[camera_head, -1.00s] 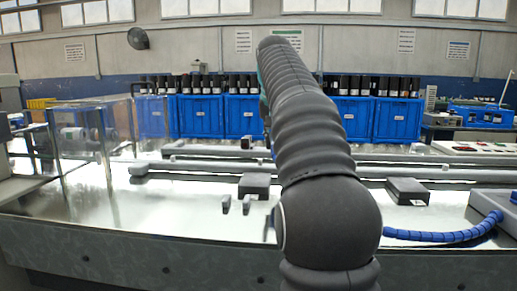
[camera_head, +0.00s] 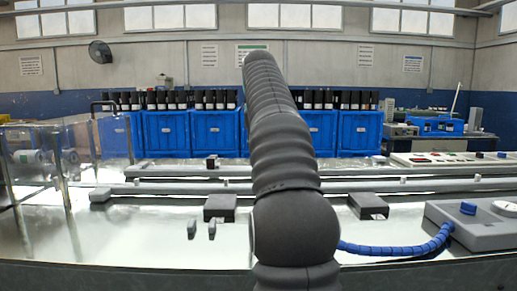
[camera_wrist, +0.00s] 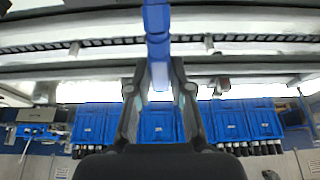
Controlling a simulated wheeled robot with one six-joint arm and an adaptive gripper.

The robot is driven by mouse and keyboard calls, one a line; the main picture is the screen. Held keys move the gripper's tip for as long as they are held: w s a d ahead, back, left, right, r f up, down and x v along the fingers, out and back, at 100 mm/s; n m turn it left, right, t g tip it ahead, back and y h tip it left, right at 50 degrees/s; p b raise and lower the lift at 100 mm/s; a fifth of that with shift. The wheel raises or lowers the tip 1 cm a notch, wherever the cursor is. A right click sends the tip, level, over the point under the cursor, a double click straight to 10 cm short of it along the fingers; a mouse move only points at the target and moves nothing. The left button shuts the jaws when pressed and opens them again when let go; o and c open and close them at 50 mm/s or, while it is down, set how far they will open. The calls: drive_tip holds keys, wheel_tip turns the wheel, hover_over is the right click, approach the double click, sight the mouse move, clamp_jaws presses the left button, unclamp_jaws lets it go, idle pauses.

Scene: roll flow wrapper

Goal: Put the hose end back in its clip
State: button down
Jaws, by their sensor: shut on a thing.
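The blue segmented hose (camera_head: 400,250) runs from a grey box on the right to behind my arm in the head view. In the wrist view, the blue hose (camera_wrist: 157,22) comes down from the top edge to between the fingers of my gripper (camera_wrist: 158,82). The gripper is shut on the hose end, which shows a paler blue piece. My arm hides the gripper in the head view. Two small grey upright prongs (camera_head: 202,230), apparently the clip, stand on the shiny bench to the left of my arm. They look empty.
The grey box (camera_head: 475,222) has a blue knob and a gauge. Dark blocks (camera_head: 220,207) and (camera_head: 368,205) sit on the bench (camera_head: 130,235). Grey rails (camera_head: 150,187) cross behind them. A clear guard (camera_head: 35,165) stands left. Blue crates (camera_head: 166,134) line the back.

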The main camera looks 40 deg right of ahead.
drive_tip(key=shift+f+b, duration=2.5)
drive_tip(key=shift+f, duration=1.15)
drive_tip(key=shift+a, duration=0.1)
drive_tip(key=shift+s+a+b, duration=0.55)
drive_tip(key=shift+s+a, duration=0.2)
drive_tip(key=shift+a, duration=1.1)
drive_tip(key=shift+s+a+b, duration=0.6)
drive_tip(key=shift+s+a, duration=0.2)
drive_tip(key=shift+a, duration=1)
drive_tip(key=shift+s+a+b, duration=0.55)
drive_tip(key=shift+s+a, duration=0.2)
drive_tip(key=shift+a, duration=1.1)
drive_tip(key=shift+s+a+b, duration=0.2)
drive_tip(key=shift+s+a, duration=0.55)
drive_tip(key=shift+a, duration=1.05)
drive_tip(key=shift+s+a+b, duration=0.2)
drive_tip(key=shift+s+a, duration=0.55)
drive_tip(key=shift+a, duration=1.05)
drive_tip(key=shift+s+a+b, duration=0.2)
drive_tip(key=shift+s+a, duration=0.55)
drive_tip(key=shift+a, duration=1.05)
drive_tip(key=shift+r, duration=0.1)
drive_tip(key=shift+f, duration=0.2)
drive_tip(key=shift+f+b, duration=1.05)
drive_tip(key=shift+f, duration=0.95)
